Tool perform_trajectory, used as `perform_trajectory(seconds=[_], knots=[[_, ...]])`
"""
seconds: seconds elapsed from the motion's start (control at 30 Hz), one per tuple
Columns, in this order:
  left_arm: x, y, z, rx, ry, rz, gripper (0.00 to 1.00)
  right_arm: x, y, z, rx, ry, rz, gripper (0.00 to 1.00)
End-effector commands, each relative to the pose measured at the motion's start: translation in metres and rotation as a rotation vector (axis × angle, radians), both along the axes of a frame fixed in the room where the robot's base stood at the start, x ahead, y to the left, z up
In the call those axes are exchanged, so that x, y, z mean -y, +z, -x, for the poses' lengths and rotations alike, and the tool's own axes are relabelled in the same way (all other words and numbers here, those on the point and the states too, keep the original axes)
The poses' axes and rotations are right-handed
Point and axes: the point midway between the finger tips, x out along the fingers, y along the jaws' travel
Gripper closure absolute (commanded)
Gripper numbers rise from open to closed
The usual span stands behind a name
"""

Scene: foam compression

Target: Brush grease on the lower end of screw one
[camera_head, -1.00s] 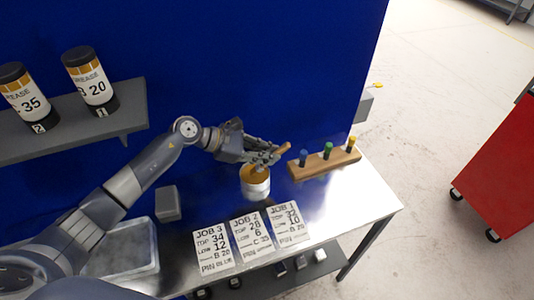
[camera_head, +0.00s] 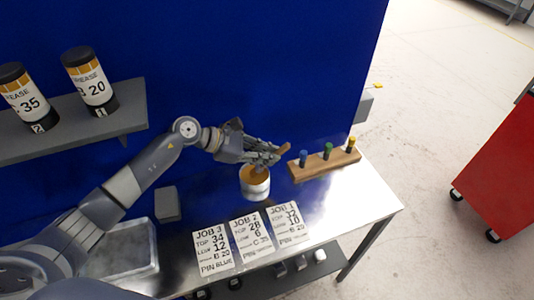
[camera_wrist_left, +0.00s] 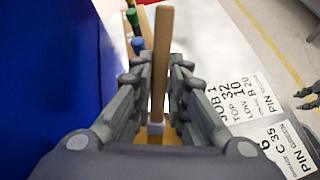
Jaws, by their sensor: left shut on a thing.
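My left gripper (camera_head: 268,156) is shut on a brush with a wooden handle (camera_head: 284,148), above an open tin (camera_head: 256,188) on the bench. The tin is pale outside and orange-brown at the top. In the left wrist view, the handle (camera_wrist_left: 161,60) stands between the fingers (camera_wrist_left: 157,78), and a pale part of the brush shows below against the orange-brown tin. The brush's lower end is hidden, so I cannot tell if it touches the contents. Grease cans 1 (camera_head: 89,82) and 2 (camera_head: 24,98) stand on the wall shelf. I cannot make out any screw.
A wooden block (camera_head: 324,164) with blue, green and yellow pins stands right of the tin. Job cards (camera_head: 250,240) lie at the bench front. A grey block (camera_head: 167,204) and a clear tray (camera_head: 126,250) are at the left. A blue panel (camera_head: 250,70) rises behind.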

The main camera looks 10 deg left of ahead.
Motion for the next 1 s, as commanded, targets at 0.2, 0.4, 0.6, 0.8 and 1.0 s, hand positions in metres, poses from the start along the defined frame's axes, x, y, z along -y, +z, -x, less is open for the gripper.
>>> perform_trajectory(seconds=[0.2, 0.4, 0.6, 0.8, 1.0], knots=[[-0.001, 0.016, 0.0, -0.001, -0.001, -0.003, 1.0, 0.0, 0.009, 0.0, 0.0, 0.0, 0.0, 0.6], [0.0, 0.034, 0.0, 0.002, -0.001, -0.001, 1.0, 0.0, 0.017, 0.0, 0.0, 0.0, 0.0, 0.6], [0.0, 0.05, 0.0, 0.001, -0.001, 0.0, 1.0, 0.0, 0.025, 0.0, 0.0, 0.0, 0.0, 0.6], [0.0, 0.066, 0.0, 0.002, -0.001, 0.0, 1.0, 0.0, 0.032, 0.0, 0.0, 0.0, 0.0, 0.6], [0.0, 0.069, 0.0, 0.001, -0.001, 0.001, 1.0, 0.0, 0.032, 0.0, 0.0, 0.0, 0.0, 0.6]])
